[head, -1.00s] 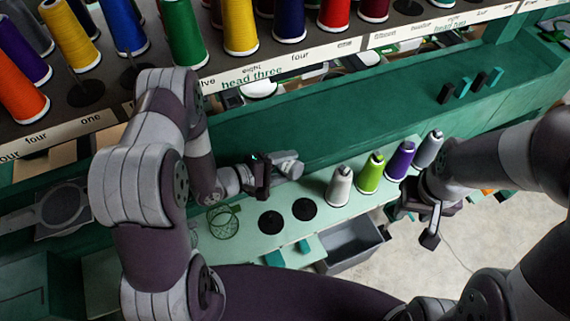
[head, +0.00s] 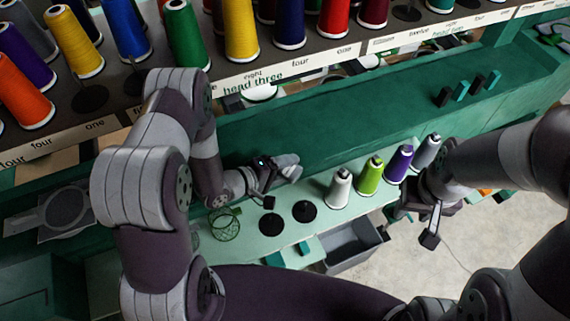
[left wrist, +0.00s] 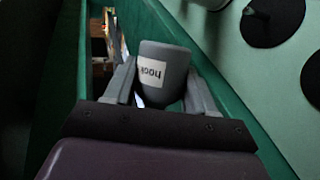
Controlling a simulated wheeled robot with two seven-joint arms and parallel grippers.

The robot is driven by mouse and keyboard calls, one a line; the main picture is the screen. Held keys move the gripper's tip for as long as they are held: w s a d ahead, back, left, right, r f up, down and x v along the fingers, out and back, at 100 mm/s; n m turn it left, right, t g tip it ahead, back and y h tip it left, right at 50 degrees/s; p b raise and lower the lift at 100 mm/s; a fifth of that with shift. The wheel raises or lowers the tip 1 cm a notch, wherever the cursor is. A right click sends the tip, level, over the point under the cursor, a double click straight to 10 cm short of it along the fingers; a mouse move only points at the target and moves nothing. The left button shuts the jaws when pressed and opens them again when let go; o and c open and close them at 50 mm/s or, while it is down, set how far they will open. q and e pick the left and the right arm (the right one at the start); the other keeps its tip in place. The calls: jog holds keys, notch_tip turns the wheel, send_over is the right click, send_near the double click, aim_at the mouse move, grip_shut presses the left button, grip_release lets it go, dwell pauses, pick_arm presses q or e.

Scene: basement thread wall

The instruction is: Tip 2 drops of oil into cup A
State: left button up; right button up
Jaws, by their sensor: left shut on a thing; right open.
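My left gripper (head: 270,173) is shut on a grey, rounded, cup-like thing (head: 289,168) above the pale green ledge. My right gripper (head: 431,222) is open and empty, right of the ledge and over the floor, near the purple spool. I cannot make out a cup marked A, or any oil.
White (head: 339,189), green (head: 370,177), purple (head: 398,163) and grey (head: 427,151) spools stand along the ledge. Two empty black discs (head: 271,224) lie left of them. A grey bin (head: 352,246) is below. A labelled shelf (head: 200,88) of coloured spools runs across the back.

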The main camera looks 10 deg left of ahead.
pick_arm(q)
jog(key=shift+d+m+y, duration=0.1)
jog(key=shift+m+y, duration=0.3)
jog(key=shift+m, duration=0.1)
jog(key=shift+s, duration=0.1)
jog(key=shift+r+m+y+p, duration=0.3)
jog(key=shift+p, duration=0.05)
jog(key=shift+r+m+t+y+p, duration=0.4)
jog(key=shift+r+m+p, duration=0.2)
jog(key=shift+r+p, duration=0.15)
jog(key=shift+r+m+y, duration=0.4)
jog(key=shift+m+y, duration=0.3)
jog(key=shift+r+m+t+y+p, duration=0.3)
jog(key=shift+r+m+t+y, duration=0.05)
jog(key=shift+m+t+y, duration=0.15)
jog(key=shift+r+m+y, duration=0.2)
jog(key=shift+m+y, duration=0.2)
pick_arm(e)
notch_tip(320, 180, up, 3)
jog(key=shift+s+d+r, duration=0.1)
jog(key=shift+s+d, duration=0.05)
